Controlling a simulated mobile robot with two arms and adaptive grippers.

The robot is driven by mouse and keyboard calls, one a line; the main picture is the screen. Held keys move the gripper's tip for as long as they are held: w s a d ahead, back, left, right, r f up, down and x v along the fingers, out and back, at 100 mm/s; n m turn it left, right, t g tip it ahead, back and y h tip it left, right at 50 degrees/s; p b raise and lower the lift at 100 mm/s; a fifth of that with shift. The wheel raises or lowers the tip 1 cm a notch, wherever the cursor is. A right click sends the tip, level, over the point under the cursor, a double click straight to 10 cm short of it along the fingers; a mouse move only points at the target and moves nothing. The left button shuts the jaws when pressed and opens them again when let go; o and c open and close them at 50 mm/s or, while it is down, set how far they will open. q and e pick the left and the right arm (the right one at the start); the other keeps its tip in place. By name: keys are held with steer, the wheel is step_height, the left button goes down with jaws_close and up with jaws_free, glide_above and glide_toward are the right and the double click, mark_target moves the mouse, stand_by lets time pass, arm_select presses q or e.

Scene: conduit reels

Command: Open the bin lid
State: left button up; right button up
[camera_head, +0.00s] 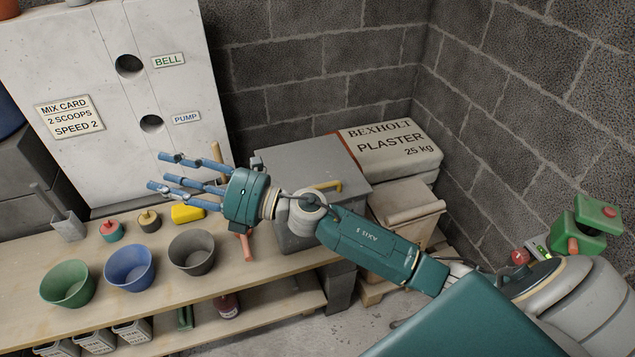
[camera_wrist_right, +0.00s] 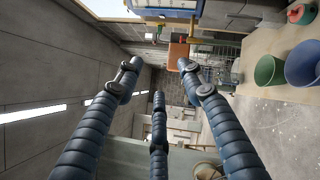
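My left gripper is not in view.
The bench (camera_head: 112,304) carries green (camera_head: 68,284), blue (camera_head: 129,267) and dark grey (camera_head: 192,252) buckets and a yellow block (camera_head: 187,213). A plaster bag (camera_head: 392,150) lies right of the bin. A white panel (camera_head: 115,100) stands behind the bench; block walls enclose the corner.

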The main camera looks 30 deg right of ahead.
steer(key=s+a+f+n+g+y, duration=0.1)
steer(key=s+a+n+g, duration=0.15)
steer(key=n+g, duration=0.5)
steer(key=n+g+h, duration=0.4)
steer(key=n+h, duration=0.6)
steer(key=h, duration=0.6)
glide_toward(317, 188)
steer(key=p+x, duration=0.3)
steer(key=x, duration=0.5)
steer(key=shift+c, duration=0.3)
jaws_close()
